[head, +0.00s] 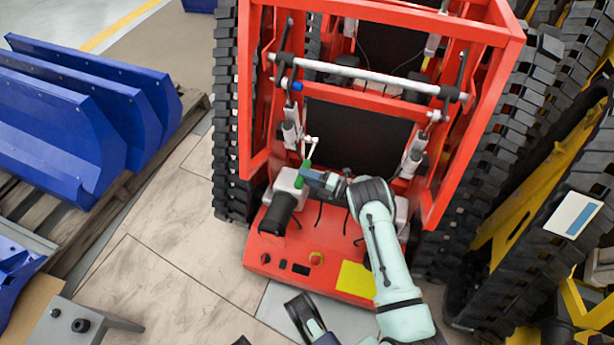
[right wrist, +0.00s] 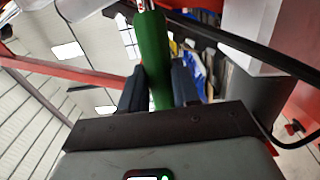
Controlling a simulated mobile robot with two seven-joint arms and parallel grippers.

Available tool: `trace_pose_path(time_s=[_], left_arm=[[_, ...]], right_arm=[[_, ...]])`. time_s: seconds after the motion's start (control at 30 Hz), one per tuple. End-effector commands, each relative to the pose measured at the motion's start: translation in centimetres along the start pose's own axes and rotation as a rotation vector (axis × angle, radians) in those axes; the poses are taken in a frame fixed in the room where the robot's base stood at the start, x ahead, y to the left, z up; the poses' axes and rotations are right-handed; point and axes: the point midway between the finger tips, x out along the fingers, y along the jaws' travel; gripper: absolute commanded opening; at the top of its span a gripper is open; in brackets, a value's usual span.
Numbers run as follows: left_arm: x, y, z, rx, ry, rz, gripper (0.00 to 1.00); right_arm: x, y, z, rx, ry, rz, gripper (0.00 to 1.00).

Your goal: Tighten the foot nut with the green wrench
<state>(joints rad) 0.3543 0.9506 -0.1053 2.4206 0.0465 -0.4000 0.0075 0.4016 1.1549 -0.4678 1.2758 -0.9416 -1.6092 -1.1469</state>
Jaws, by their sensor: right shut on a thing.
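The green wrench (head: 304,170) stands roughly upright by the left side of the red carrier frame. Its metal end (head: 310,142) points up beside a grey-white cylinder foot. My right gripper (head: 308,180) is shut on its green handle. In the right wrist view, the handle (right wrist: 154,58) rises between the two dark blue fingers of my right gripper (right wrist: 159,80), and its metal end runs out of the top edge. The foot nut is too small to make out, so I cannot tell whether the wrench sits on it. My left gripper (head: 304,315) is low in the head view, away from the wrench.
The red carrier (head: 262,250) has black tracks (head: 228,120) at both sides and a bar (head: 365,75) across its frame. A black motor (head: 278,213) stands just below the wrench. Blue panels (head: 60,130) lie on a pallet at left. Floor between is clear.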

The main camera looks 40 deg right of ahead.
Motion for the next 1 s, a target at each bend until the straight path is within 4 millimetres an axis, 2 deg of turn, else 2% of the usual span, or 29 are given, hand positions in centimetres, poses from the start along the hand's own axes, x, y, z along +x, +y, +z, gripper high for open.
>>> trace_pose_path(time_s=[1.0], left_arm=[[0.1, 0.0, -0.1, 0.000, 0.000, 0.000, 0.56]], right_arm=[[1.0, 0.1, -0.1, -0.002, 0.000, 0.003, 0.00]])
